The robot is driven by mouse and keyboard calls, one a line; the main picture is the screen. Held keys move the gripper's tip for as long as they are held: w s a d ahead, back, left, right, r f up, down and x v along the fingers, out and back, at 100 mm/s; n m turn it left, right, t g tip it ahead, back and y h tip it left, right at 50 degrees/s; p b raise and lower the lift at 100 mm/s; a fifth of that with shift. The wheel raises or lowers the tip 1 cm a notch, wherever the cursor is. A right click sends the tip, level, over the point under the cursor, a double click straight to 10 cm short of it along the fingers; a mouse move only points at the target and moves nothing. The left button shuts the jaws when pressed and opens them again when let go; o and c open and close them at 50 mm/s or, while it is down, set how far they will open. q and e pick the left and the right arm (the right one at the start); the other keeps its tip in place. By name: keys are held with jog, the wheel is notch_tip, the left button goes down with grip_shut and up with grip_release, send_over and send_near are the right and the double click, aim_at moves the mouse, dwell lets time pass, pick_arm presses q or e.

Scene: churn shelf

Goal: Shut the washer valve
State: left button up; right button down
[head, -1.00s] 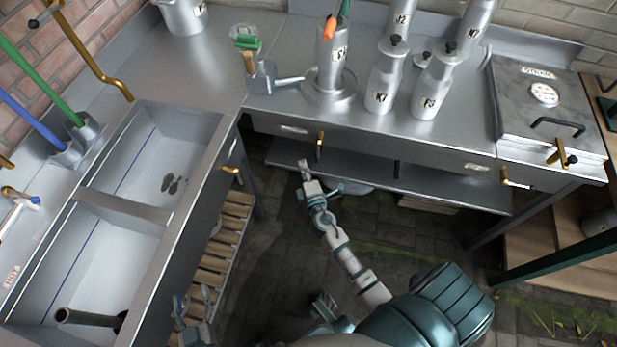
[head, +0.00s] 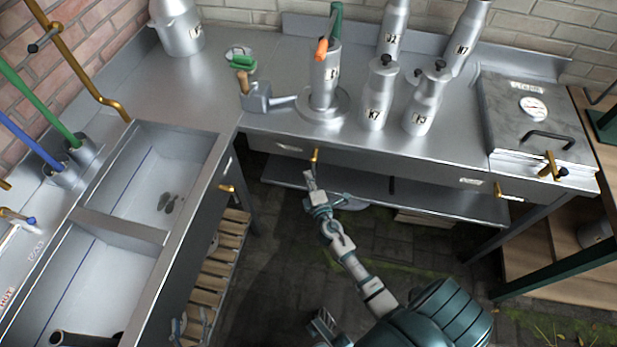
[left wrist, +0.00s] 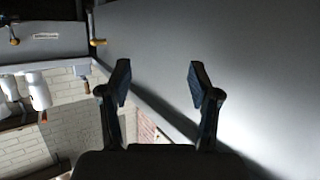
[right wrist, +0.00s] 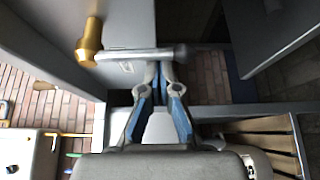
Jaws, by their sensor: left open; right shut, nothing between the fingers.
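My right gripper (head: 311,180) is in front of the counter front, just below a small brass valve (head: 315,156). In the right wrist view, the brass valve body (right wrist: 90,42) has a grey lever (right wrist: 140,54) running sideways. The shut, empty fingertips (right wrist: 165,68) are right at this lever; whether they touch it I cannot tell. My left gripper (head: 190,328) is low at the left in the head view; the left wrist view shows its open, empty fingers (left wrist: 160,82) beside a plain grey panel. Several similar brass valves are in view, and I cannot read which label says washer.
Other brass handles are at the left cabinet (head: 227,188), the right counter front (head: 503,192) and the lidded box (head: 551,168). Milk cans (head: 380,95) stand on the counter (head: 270,118). A lower shelf (head: 440,202) and a slatted rack (head: 218,260) are below.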

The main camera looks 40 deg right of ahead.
pick_arm(q)
jog(key=s+a+f+g+y+p, duration=0.2)
jog(key=s+a+f+g+p, duration=0.15)
jog(key=s+g, duration=0.35)
jog(key=s+a+f+g+y+p, duration=0.1)
jog(key=s+a+f+g+p, duration=0.3)
jog(key=s, duration=0.6)
notch_tip(320, 180, down, 13)
jog(key=d+g+p, duration=0.1)
jog(key=d+p, duration=0.1)
jog(key=p, duration=0.2)
jog(key=s+a+f+p, duration=0.2)
jog(key=s+f+p, duration=0.3)
jog(key=s+f, duration=0.4)
jog(key=s+a+f+g+p, duration=0.15)
jog(key=s+f+p, duration=0.25)
jog(key=s, duration=0.4)
notch_tip(320, 180, up, 10)
jog(key=p, duration=0.9)
pick_arm(e)
jog(key=s+d+r+n+g+h, duration=0.2)
jog(key=s+d+r+n+g, duration=0.2)
jog(key=n, duration=0.6)
jog(key=shift+s+d+r+g, duration=0.4)
jog(key=shift+s+r+g, duration=0.5)
jog(key=shift+g, duration=1)
pick_arm(q)
jog(key=shift+a+f, duration=0.1)
pick_arm(e)
jog(key=shift+w, duration=0.2)
